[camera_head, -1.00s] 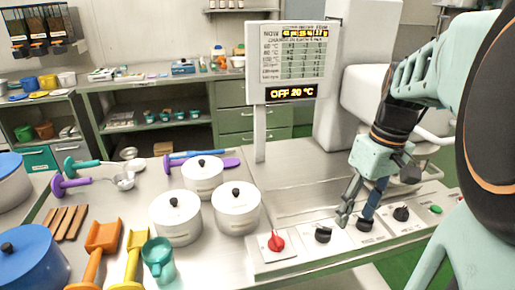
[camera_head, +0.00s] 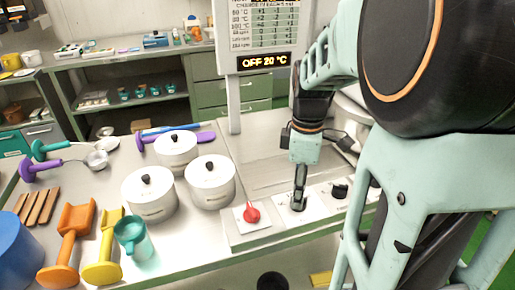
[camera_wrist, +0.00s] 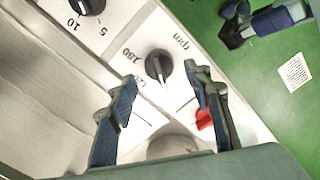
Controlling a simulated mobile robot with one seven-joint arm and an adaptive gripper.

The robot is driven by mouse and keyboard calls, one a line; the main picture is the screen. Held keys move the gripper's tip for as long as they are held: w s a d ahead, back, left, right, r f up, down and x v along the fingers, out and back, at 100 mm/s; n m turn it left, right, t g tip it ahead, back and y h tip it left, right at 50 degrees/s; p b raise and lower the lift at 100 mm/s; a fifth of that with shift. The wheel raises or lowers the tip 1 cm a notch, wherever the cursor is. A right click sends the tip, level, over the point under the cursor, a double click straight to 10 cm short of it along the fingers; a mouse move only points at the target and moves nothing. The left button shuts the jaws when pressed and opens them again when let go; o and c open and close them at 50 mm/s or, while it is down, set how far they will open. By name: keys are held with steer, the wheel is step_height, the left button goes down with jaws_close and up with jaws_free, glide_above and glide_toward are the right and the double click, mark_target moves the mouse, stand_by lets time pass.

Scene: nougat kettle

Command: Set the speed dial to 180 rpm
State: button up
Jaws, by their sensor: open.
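The speed dial (camera_wrist: 158,66) is a black knob on the white panel, with "rpm" and numbers printed around it in the wrist view. Its pale pointer line faces the lower part of that picture. My gripper (camera_wrist: 166,95) is open, its two blue-grey fingers spread to either side below the dial, with nothing between the tips. In the head view my gripper (camera_head: 299,203) points down over the panel and hides most of the dial under it. I cannot tell the gap between fingertips and knob.
A red knob (camera_head: 251,213) is left of my gripper; another black dial (camera_head: 340,190) is to the right. White pots (camera_head: 210,181) stand left of the panel. The display (camera_head: 264,61) reads "OFF 20 °C". A rounded grey shape low in the wrist view is unclear.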

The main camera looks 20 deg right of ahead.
steer(key=shift+f, duration=1.35)
steer(key=shift+c, duration=0.6)
steer(key=c, duration=1)
